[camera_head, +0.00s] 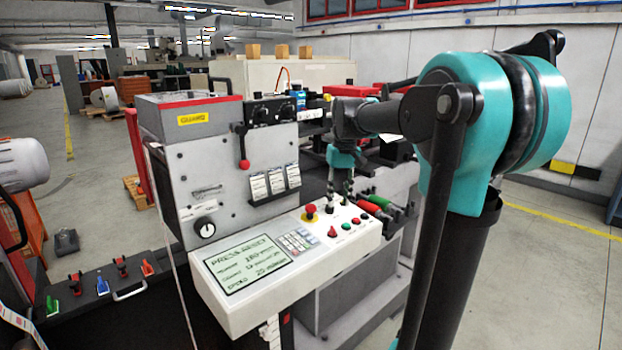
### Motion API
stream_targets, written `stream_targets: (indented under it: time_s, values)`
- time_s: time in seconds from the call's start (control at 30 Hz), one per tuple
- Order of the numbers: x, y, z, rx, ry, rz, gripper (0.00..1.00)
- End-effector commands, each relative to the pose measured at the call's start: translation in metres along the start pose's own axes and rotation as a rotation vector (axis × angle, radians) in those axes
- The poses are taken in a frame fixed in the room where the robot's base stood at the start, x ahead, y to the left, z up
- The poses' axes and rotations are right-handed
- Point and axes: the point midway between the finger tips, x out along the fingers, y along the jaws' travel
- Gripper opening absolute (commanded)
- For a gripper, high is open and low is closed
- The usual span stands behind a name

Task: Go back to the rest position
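My arm reaches in from the right in the head view, with a large teal and black joint near the camera. My gripper (339,198) points down from a small teal wrist part, over or behind the back right edge of the control panel (240,318). Two thin dark parts hang below the wrist, but they are too small to tell whether the fingers are open or shut. I see nothing clearly held. The grey label rewinder (222,150) stands left of the gripper. Its panel carries a screen (249,264) reading "PRESS RESET", a keypad (298,241) and a red stop button (311,210).
A black lever with a red knob (244,163) sticks out of the machine's front. Red and green handles (375,204) lie close right of the gripper. A dark rack with coloured clips (105,285) is at lower left. Open floor (550,270) lies at right.

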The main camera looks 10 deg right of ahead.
Motion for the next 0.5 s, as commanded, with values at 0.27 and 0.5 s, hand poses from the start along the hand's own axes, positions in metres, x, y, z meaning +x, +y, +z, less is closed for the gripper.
stream_targets:
  time_s: [0.27, 0.5]
  values:
    - [0.117, 0.006, 0.097, 0.077, 0.163, 0.046, 0.29]
    - [0.198, 0.006, 0.186, 0.134, 0.291, 0.074, 0.29]
